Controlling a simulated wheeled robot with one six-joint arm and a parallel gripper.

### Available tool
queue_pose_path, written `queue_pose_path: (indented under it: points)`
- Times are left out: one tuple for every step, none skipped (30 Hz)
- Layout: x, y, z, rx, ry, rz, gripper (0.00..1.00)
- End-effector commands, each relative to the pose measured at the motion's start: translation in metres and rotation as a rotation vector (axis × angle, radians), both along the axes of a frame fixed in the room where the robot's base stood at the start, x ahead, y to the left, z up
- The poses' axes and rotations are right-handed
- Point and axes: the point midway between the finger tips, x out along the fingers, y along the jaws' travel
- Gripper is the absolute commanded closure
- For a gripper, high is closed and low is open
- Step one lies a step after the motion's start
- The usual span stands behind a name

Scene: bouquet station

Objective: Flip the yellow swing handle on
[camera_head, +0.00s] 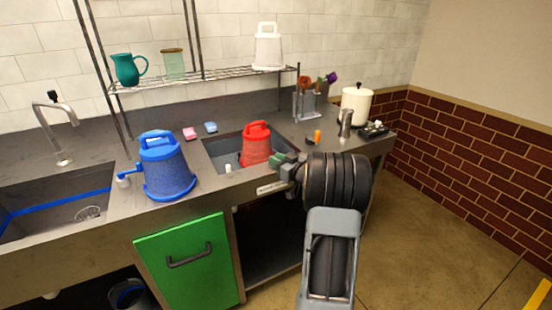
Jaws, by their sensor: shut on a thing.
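No yellow swing handle can be made out in the head view. A red lidded dispenser (257,144) with a top handle stands upright in the right basin. My gripper (279,160) is at the lower right of the red dispenser, close to it. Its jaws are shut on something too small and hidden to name. I cannot tell whether the fingers touch the dispenser. A blue dispenser (166,168) stands on the counter to the left, with a tap on its left side. A white dispenser (268,48) stands on the wire shelf.
A teal pitcher (129,69) and a glass jar (174,64) stand on the shelf. Pink (190,133) and blue (211,127) blocks lie behind the basin. A utensil holder (304,104), a cream pot (356,105) and a metal shaker (345,123) crowd the counter's right end.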

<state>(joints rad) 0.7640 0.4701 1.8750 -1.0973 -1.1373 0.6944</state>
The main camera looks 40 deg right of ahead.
Motion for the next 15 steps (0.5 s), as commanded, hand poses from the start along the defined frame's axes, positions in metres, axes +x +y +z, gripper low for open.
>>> queue_pose_path:
  points:
    - [-0.0005,-0.0001,-0.0034,0.004,0.008,0.001,1.0]
    - [-0.0005,-0.0001,-0.0037,0.004,0.008,0.001,1.0]
    - [-0.0006,-0.0001,-0.0039,0.004,0.008,0.0,1.0]
    - [-0.0006,-0.0002,-0.004,0.004,0.008,0.0,1.0]
    - [-0.0007,-0.0002,-0.0041,0.004,0.008,0.0,1.0]
    - [-0.0007,-0.0002,-0.0042,0.004,0.008,0.0,1.0]
    - [-0.0007,-0.0003,-0.0043,0.004,0.008,-0.001,1.0]
    - [-0.0007,-0.0003,-0.0044,0.004,0.009,-0.001,0.77]
    - [-0.0007,-0.0004,-0.0045,0.004,0.009,-0.001,0.73]
    - [-0.0008,-0.0004,-0.0046,0.004,0.009,-0.002,0.7]
    - [-0.0008,-0.0005,-0.0046,0.004,0.009,-0.002,0.67]
    - [-0.0009,-0.0007,-0.0047,0.004,0.009,-0.002,0.63]
    - [-0.0009,-0.0007,-0.0047,0.004,0.009,-0.003,0.6]
    - [-0.0009,-0.0008,-0.0046,0.004,0.009,-0.003,0.57]
    - [-0.0009,-0.0008,-0.0043,0.003,0.009,-0.003,0.55]
